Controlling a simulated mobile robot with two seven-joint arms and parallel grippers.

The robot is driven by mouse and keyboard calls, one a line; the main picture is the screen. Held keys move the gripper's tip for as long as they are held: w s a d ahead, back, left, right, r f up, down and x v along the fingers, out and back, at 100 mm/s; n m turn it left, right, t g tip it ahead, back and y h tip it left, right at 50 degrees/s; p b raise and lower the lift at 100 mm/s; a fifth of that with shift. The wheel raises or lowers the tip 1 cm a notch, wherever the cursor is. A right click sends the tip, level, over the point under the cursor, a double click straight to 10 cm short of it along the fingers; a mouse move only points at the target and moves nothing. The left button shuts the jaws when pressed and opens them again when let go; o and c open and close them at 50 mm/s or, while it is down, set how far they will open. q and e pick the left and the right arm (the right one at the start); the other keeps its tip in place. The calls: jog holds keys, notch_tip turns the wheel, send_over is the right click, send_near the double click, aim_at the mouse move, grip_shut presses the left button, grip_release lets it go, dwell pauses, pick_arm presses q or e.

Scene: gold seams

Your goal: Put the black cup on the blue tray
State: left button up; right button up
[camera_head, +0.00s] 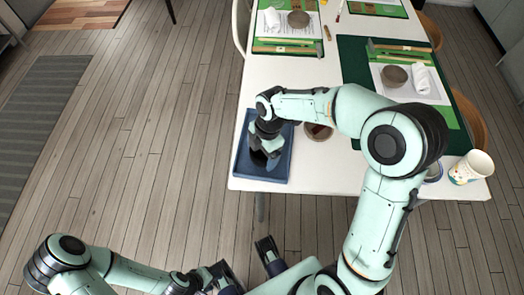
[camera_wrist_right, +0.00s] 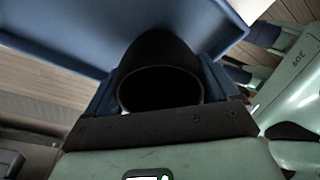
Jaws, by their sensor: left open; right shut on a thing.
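The blue tray (camera_head: 280,164) lies at the front left corner of the white table. My right gripper (camera_head: 264,150) is over the tray, shut on the black cup (camera_head: 260,158). In the right wrist view the black cup (camera_wrist_right: 158,60) sits between the two fingers, its round dark opening facing the camera. The blue tray (camera_wrist_right: 60,25) shows behind the cup there. I cannot tell whether the cup touches the tray. My left gripper (camera_head: 245,264) is open and empty at the bottom of the head view, off the table.
A brown bowl (camera_head: 318,131) stands just right of the tray, partly behind my right arm. A patterned paper cup (camera_head: 471,167) stands at the table's right front corner. Green mats with bowls, white rolls and wooden sticks lie further back.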

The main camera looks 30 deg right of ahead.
jog(key=shift+f, duration=0.2)
jog(key=o, duration=0.9)
jog(key=r, duration=0.4)
jog(key=d+r+p, duration=0.1)
jog(key=r, duration=0.3)
jog(key=r+p, duration=0.1)
jog(key=r, duration=0.3)
jog(key=shift+w+d+r, duration=0.1)
jog(key=shift+d+r, duration=0.1)
jog(key=shift+d, duration=0.15)
